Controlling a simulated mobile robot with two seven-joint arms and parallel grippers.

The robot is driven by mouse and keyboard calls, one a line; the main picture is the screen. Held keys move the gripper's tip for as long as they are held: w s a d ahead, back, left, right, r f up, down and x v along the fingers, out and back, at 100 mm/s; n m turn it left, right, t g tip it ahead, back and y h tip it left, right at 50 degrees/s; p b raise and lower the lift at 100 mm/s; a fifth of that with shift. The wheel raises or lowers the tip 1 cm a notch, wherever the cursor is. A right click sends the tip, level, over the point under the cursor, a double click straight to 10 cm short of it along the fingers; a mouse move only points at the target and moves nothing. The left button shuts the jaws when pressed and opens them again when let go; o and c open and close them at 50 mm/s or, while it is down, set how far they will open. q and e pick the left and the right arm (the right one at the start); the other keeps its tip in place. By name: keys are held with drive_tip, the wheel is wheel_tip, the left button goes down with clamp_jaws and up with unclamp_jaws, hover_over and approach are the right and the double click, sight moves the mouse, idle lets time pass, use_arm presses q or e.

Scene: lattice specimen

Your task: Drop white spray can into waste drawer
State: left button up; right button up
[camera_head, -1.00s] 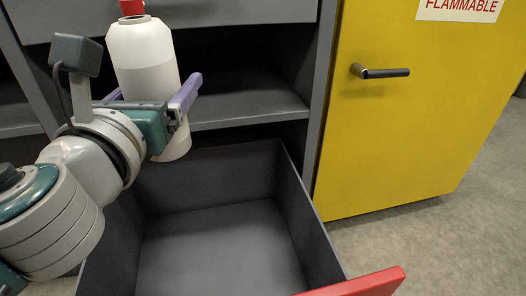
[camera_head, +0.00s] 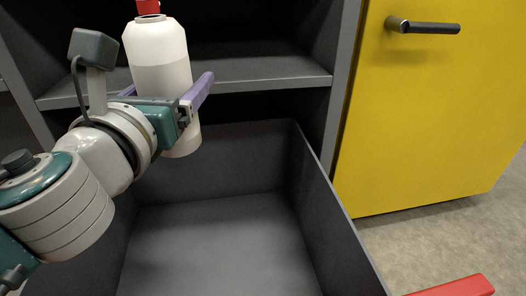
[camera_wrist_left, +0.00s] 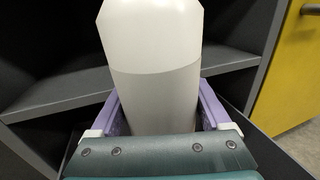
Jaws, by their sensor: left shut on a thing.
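The white spray can (camera_head: 160,62) with a red cap stands upright between the purple fingers of my left gripper (camera_head: 172,98), which is shut on it. In the left wrist view the can (camera_wrist_left: 155,65) sits between both fingers, its top cut off by the picture edge. The open waste drawer (camera_head: 345,215) is a dark grey box, empty as far as I see. The can is held over the drawer's back left part, with its lower end near the back wall. My right gripper is not in view.
A grey shelf unit (camera_head: 265,72) with dark compartments stands behind the drawer. A yellow cabinet (camera_head: 425,120) with a dark handle (camera_head: 425,27) is at the right. A red drawer front edge (camera_head: 460,287) shows at lower right. Speckled floor (camera_head: 450,240) is clear there.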

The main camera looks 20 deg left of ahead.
use_arm(q)
drive_tip(key=shift+f, duration=0.15)
drive_tip(key=o, duration=1.3)
drive_tip(key=shift+s+d, duration=0.15)
drive_tip(key=shift+s, duration=0.35)
drive_tip(key=p+v, duration=0.1)
drive_tip(key=v, duration=0.8)
